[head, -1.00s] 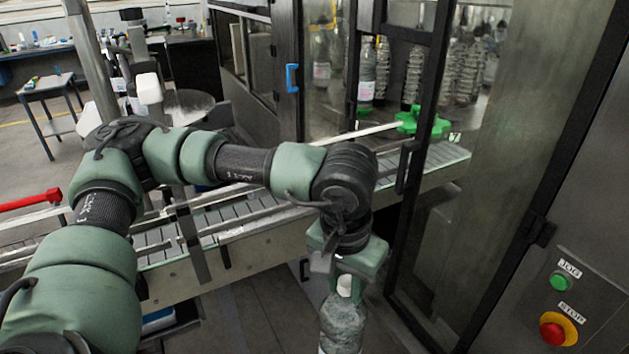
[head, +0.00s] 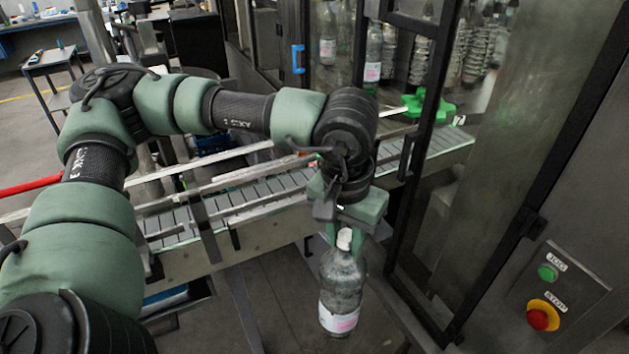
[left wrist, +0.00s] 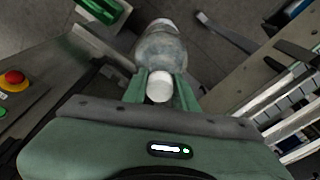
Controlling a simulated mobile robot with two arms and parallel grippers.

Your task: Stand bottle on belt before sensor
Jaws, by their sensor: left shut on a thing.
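My left gripper (head: 345,232) is shut on the neck of a clear bottle (head: 342,283) with a white cap and a white and pink label. The bottle hangs nearly upright in front of the conveyor, over the floor. In the left wrist view the bottle (left wrist: 163,50) sits between the green fingers (left wrist: 160,88). The slatted conveyor belt (head: 250,196) runs behind the arm from the left into the machine at the right. I cannot make out the sensor for certain. My right gripper is not in view.
Metal guide rails (head: 232,208) run along the belt. A glass door frame (head: 420,170) encloses a green star wheel (head: 430,106) and several bottles (head: 373,55). A panel with a green button (head: 547,272) and a red stop button (head: 538,319) stands at the right.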

